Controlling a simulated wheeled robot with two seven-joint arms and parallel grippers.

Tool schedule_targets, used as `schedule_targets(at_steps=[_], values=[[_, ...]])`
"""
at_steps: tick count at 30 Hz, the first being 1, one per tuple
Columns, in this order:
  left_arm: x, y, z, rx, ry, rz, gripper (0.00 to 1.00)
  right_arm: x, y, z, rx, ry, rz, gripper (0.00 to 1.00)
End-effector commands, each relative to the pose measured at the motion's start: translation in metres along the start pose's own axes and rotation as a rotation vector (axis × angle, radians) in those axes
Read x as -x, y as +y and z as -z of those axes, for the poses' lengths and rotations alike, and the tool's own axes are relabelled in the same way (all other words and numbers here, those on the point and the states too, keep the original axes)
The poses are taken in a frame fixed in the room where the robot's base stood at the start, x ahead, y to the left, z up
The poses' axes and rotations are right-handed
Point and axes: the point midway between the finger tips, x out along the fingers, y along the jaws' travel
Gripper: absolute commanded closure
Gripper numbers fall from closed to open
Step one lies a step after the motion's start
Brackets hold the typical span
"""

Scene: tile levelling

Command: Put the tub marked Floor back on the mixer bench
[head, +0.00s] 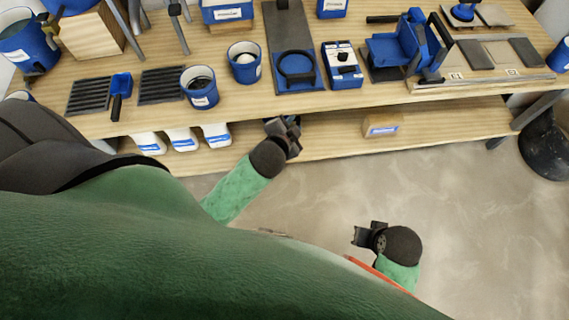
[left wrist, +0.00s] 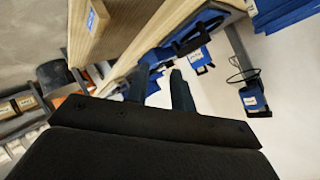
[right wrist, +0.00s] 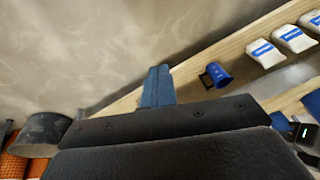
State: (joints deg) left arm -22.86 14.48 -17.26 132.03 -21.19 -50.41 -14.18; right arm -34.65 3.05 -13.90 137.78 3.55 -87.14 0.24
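Two blue tubs stand on the bench (head: 340,104) in the head view, one near the front edge (head: 202,90) and one behind it (head: 244,64). Their labels are too small to read, so I cannot tell which is marked Floor. A blue cup-like vessel with a dark handle (right wrist: 216,75) is on a wooden shelf in the right wrist view; no marking is legible. My left gripper (head: 284,124) is at the bench's front, over the lower shelf; its fingers (left wrist: 160,85) are apart with nothing between. My right gripper (head: 364,236) is over the floor; its fingers (right wrist: 157,86) are together and empty.
The bench top holds black grooved trays (head: 89,95), a blue-and-white box (head: 342,64) and a blue tool (head: 400,47). A black bucket (head: 545,145) stands at right.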

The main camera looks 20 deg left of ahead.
Motion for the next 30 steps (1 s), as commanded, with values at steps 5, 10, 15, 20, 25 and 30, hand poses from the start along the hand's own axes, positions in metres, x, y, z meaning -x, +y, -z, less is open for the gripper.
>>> schedule_targets(at_steps=[5,10,15,20,25,30], values=[[0.052,0.077,-0.049,0.339,-0.301,-0.269,0.76,0.000,-0.001,-0.002,-0.001,-0.003,0.001,1.00],[0.104,0.130,-0.069,0.540,-0.522,-0.468,0.76,0.000,0.000,-0.003,0.001,-0.004,-0.001,1.00],[0.133,0.153,-0.074,0.619,-0.625,-0.564,0.76,0.000,0.003,-0.003,0.006,-0.005,-0.005,1.00],[0.137,0.155,-0.074,0.629,-0.640,-0.577,0.76,0.000,0.003,-0.002,0.008,-0.003,-0.007,1.00],[0.137,0.154,-0.074,0.627,-0.640,-0.575,0.76,0.001,0.003,0.001,0.007,0.000,-0.006,1.00],[0.152,0.132,-0.072,0.619,-0.688,-0.559,0.76,0.027,0.011,-0.001,-0.014,-0.041,-0.030,1.00]])
